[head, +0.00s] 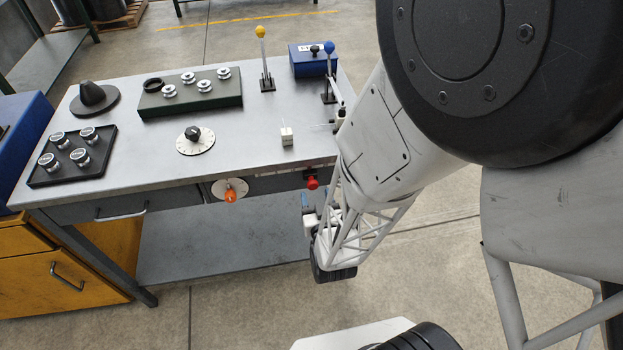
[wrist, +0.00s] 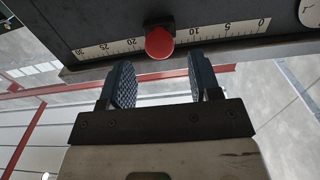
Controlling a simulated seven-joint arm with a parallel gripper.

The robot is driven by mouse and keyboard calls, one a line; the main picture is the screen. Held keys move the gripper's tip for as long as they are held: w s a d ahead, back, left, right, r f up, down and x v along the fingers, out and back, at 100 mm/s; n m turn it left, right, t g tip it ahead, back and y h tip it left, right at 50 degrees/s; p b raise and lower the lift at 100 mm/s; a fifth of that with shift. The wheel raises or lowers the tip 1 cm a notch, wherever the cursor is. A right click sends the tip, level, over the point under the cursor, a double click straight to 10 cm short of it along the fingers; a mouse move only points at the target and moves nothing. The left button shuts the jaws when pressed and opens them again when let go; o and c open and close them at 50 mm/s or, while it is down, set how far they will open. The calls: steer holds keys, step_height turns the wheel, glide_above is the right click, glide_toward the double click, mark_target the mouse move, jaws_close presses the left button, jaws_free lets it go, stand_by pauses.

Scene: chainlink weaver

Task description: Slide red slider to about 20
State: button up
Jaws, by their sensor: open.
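The red slider knob (wrist: 159,43) sits on a scale strip (wrist: 110,47) along the front edge of the bench. In the wrist view the printed numbers run from 0 on the right to 30 on the left. The knob covers the scale around 15, between the visible 10 and 20. My gripper (wrist: 162,82) is open, with one blue padded finger on each side of the knob's line, short of it and apart from it. In the head view the red knob (head: 312,183) shows at the bench front, with my gripper (head: 320,196) just in front, partly hidden by its own frame.
An orange knob on a round dial (head: 231,190) is on the bench front, left of the slider. A white switch block (head: 287,136), a dial (head: 195,140), levers (head: 263,60) and a blue box (head: 312,59) stand on the bench top. The space before the bench front is open floor.

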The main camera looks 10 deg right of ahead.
mark_target(313, 187)
steer(key=shift+w, duration=3.3)
jaws_close()
steer(key=shift+d, duration=2.3)
jaws_free()
steer(key=shift+s, duration=0.1)
